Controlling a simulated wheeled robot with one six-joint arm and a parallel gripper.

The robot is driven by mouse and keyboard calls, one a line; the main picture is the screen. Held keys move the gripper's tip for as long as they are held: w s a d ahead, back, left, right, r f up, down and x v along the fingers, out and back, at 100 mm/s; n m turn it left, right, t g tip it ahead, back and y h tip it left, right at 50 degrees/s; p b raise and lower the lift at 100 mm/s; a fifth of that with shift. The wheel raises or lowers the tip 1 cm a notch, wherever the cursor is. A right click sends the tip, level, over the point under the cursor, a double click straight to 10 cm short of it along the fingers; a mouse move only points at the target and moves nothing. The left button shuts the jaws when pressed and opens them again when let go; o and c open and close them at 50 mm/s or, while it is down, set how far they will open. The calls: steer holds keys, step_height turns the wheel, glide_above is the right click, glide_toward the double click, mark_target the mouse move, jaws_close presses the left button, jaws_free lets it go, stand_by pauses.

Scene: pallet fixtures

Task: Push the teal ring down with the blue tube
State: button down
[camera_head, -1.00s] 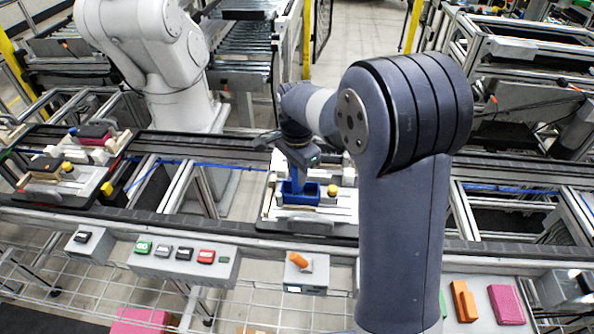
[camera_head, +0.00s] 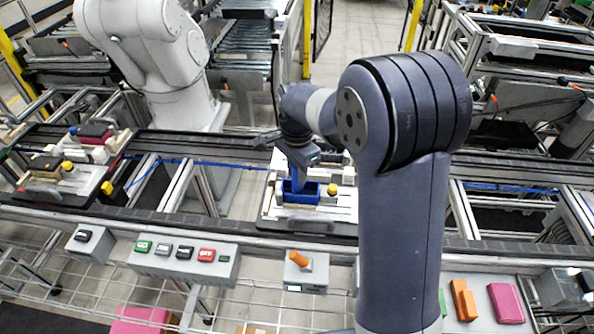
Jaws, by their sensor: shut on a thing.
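My gripper (camera_head: 298,163) points down over the pallet fixture in the middle of the camera view. It is shut on the blue tube (camera_head: 297,178), which stands roughly upright below it. The tube's lower end goes down into or behind a blue open box (camera_head: 312,193) on the fixture, and its contact there is hidden. I cannot make out the teal ring; the box walls, tube and gripper may cover it.
The white fixture plate (camera_head: 346,210) carries a yellow knob (camera_head: 332,190) just right of the box. Another loaded pallet (camera_head: 84,187) stands at the left on the conveyor. A white robot arm (camera_head: 160,60) stands behind. Button boxes (camera_head: 223,262) line the front rail.

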steer(key=shift+f, duration=0.9)
stand_by(3.5)
steer(key=shift+r, duration=0.1)
steer(key=shift+r+p, duration=2.95)
steer(key=shift+r, duration=1.05)
